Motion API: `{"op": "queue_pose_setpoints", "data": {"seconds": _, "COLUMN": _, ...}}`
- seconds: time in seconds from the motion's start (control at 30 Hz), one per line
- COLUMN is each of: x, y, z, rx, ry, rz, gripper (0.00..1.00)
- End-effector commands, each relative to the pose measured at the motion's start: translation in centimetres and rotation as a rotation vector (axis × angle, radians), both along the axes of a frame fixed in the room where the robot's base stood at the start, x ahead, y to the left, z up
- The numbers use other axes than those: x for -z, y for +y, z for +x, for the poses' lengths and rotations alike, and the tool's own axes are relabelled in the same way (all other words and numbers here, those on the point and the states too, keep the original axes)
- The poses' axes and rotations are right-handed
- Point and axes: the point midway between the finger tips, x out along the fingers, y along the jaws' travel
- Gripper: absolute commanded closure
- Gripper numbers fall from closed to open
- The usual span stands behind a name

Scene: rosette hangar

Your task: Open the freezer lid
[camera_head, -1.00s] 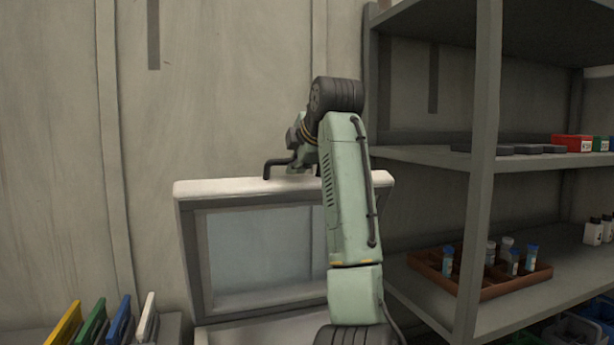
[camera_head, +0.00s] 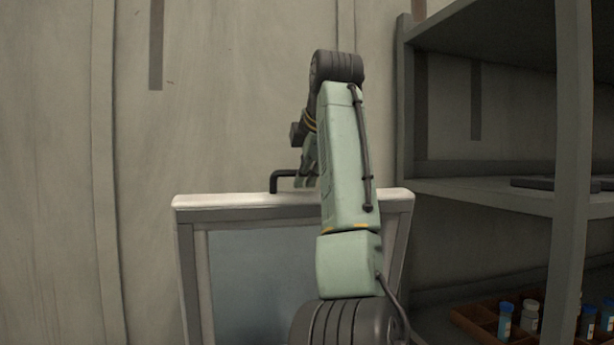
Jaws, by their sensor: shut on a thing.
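The freezer lid (camera_head: 235,208) stands raised, close to upright, with its white front edge on top and a bluish panel inside a grey frame facing me. A dark bar handle (camera_head: 283,175) sits on that top edge. My gripper (camera_head: 307,180) is at the handle, shut on it, partly hidden behind my green arm link. My arm covers the right middle of the lid. The freezer body below is out of view.
A grey shelf unit (camera_head: 574,150) stands close on the right, its post near the lid's right side. A brown tray (camera_head: 480,322) with several small vials sits on its lower shelf. A plain wall (camera_head: 230,100) is behind the lid.

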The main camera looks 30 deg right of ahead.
Motion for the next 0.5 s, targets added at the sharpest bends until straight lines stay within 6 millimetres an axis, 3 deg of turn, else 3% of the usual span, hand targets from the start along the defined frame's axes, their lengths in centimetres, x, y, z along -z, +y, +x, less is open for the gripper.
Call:
{"op": "queue_pose_setpoints", "data": {"seconds": 0.4, "x": 0.09, "y": -0.06, "z": -0.02, "rx": 0.003, "ry": 0.004, "rz": 0.002, "gripper": 1.0}}
{"op": "queue_pose_setpoints", "data": {"seconds": 0.43, "x": 0.09, "y": -0.05, "z": -0.03, "rx": 0.003, "ry": 0.004, "rz": 0.002, "gripper": 0.86}}
{"op": "queue_pose_setpoints", "data": {"seconds": 0.5, "x": 0.09, "y": -0.05, "z": -0.03, "rx": 0.003, "ry": 0.004, "rz": 0.002, "gripper": 0.81}}
